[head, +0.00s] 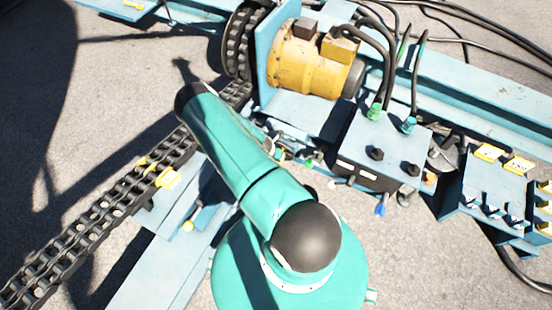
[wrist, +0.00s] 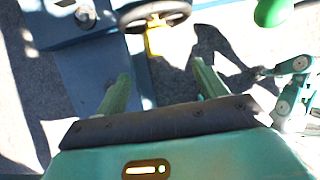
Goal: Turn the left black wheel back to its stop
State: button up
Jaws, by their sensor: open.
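Two small black wheels sit on top of a blue-grey control box (head: 356,174) in the head view. The left black wheel (head: 376,153) stands nearer the hoses, and the right one (head: 413,169) is to its right. In the wrist view, a black round wheel (wrist: 152,10) is partly cut off by the top edge; I cannot tell which wheel it is. My gripper (wrist: 160,69) is open and empty, its two green fingers apart and pointing toward that wheel without touching it. The gripper is hidden in the head view, where my arm covers the middle.
A yellow motor (head: 309,65) and black hoses (head: 386,45) stand behind the box. A yellow part (wrist: 153,38) hangs below the wheel, and a green round thing (wrist: 272,12) is at upper right. Grey ground is open at far left.

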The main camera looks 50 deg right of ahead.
jog(key=x, duration=1.1)
jog(key=shift+w+d+f, duration=0.1)
jog(key=shift+d+f, duration=0.1)
jog(key=shift+f, duration=0.1)
jog(key=c, duration=1.4)
